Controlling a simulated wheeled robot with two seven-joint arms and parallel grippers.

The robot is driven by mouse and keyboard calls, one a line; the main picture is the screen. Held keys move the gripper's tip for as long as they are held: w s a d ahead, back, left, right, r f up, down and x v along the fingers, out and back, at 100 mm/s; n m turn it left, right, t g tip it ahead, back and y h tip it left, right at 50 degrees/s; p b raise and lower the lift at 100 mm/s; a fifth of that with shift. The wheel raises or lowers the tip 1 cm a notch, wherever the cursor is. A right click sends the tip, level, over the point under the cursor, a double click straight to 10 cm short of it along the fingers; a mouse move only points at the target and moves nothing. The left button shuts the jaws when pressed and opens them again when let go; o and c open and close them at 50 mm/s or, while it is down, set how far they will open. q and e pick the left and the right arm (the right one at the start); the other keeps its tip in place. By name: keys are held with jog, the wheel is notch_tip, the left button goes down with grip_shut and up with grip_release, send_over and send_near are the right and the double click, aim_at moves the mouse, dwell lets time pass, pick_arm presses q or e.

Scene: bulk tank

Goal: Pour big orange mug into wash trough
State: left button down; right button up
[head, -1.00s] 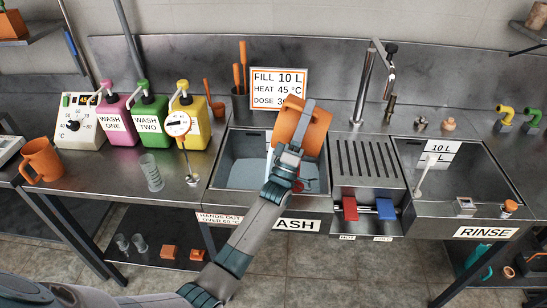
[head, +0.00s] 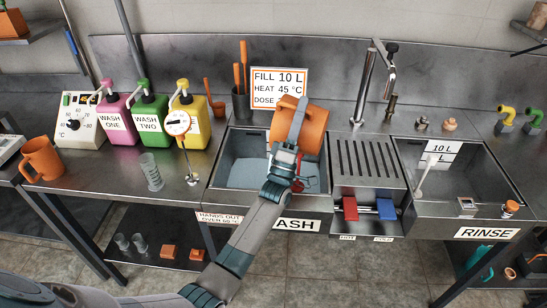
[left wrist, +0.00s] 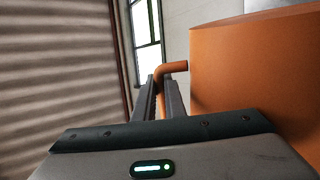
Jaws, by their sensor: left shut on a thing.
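The big orange mug (head: 312,130) is held above the wash trough (head: 222,172), towards its right side, and leans over. My left gripper (head: 292,140) is shut on the mug's handle. In the left wrist view the mug (left wrist: 255,80) fills the right side and its handle (left wrist: 172,68) sits between the fingers (left wrist: 160,95). The mug's inside is hidden and I see no stream of liquid. Pale water shows in the trough. My right gripper is not in view.
A second orange mug (head: 41,160) and a clear beaker (head: 151,172) stand on the counter at left. Several pump bottles stand behind, with a dial thermometer (head: 179,124) at the trough's left edge. Red (head: 350,208) and blue (head: 386,208) levers and the rinse basin (head: 447,196) are at right.

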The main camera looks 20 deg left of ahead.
aim_at(324, 120)
pick_arm(q)
jog(key=d+m+h, duration=0.2)
jog(key=d+f+m+g+h, duration=0.1)
jog(key=d+m+h, duration=0.1)
jog(key=d+m+h+b, duration=0.1)
jog(key=d+m+h, duration=0.1)
jog(key=shift+s+d+f+m+g, duration=0.2)
jog(key=shift+s+f+m+g, duration=0.1)
jog(key=shift+g, duration=0.1)
jog(key=shift+w, duration=0.2)
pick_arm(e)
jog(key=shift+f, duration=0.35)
pick_arm(q)
jog(key=shift+s, duration=0.1)
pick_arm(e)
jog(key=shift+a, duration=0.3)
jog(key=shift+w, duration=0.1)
